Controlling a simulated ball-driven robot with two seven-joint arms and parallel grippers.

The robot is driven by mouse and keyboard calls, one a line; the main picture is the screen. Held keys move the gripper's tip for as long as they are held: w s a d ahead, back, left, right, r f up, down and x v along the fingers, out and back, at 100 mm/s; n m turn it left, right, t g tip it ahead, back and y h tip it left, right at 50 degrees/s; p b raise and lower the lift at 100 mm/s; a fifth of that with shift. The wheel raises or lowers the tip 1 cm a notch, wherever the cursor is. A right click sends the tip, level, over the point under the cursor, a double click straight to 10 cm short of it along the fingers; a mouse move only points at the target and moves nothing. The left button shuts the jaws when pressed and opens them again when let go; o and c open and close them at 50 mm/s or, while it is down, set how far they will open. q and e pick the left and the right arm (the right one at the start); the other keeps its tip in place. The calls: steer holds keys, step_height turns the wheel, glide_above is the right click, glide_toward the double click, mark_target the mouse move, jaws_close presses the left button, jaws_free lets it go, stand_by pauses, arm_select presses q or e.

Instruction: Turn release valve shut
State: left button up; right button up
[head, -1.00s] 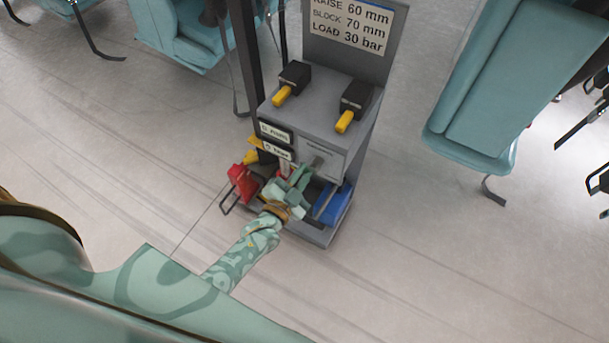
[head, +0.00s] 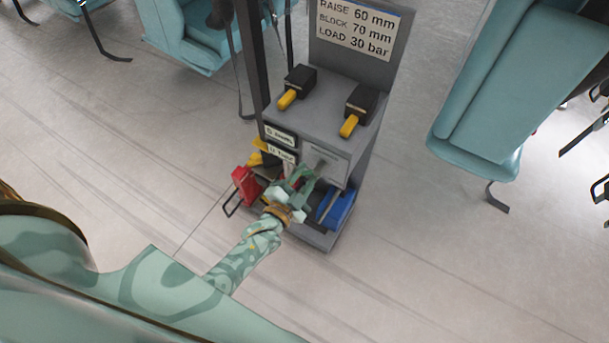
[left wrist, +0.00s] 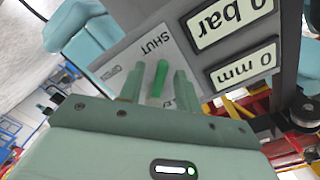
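The release valve's bright green lever (left wrist: 158,78) stands out from a light grey panel (left wrist: 140,52) marked SHUT in the left wrist view. The lever's far end is near that word; other lettering is small or partly hidden. My left gripper (left wrist: 157,88) is open, with one finger on each side of the lever and visible gaps between. In the head view my left gripper (head: 303,181) is at the front panel (head: 328,160) of the grey cart (head: 325,105), and it hides the lever. My right gripper is not in view.
Two display plates (left wrist: 243,68) reading in bar and mm sit beside the valve panel. Black boxes with yellow levers (head: 349,126) are on top.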

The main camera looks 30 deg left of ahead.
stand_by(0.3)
